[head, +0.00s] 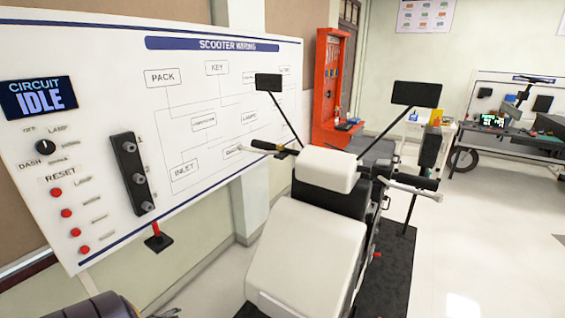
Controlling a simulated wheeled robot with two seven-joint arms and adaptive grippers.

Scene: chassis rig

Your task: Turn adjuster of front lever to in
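A scooter with a white seat (305,250) and a white front cover (326,171) stands on a dark mat. Its right handlebar grip (413,180) is black, with a pale lever (415,190) beside it. Its left handlebar grip (265,146) also has a pale lever (250,150). I cannot tell which is the front lever from this view, and the adjuster is too small to make out. Neither gripper is in view.
A white scooter wiring board (220,75) stands at the left, its display (38,98) reading "CIRCUIT IDLE". Two mirrors (417,93) (268,82) rise above the handlebar. A red tool rack (327,85) stands behind. The floor (490,240) at the right is clear.

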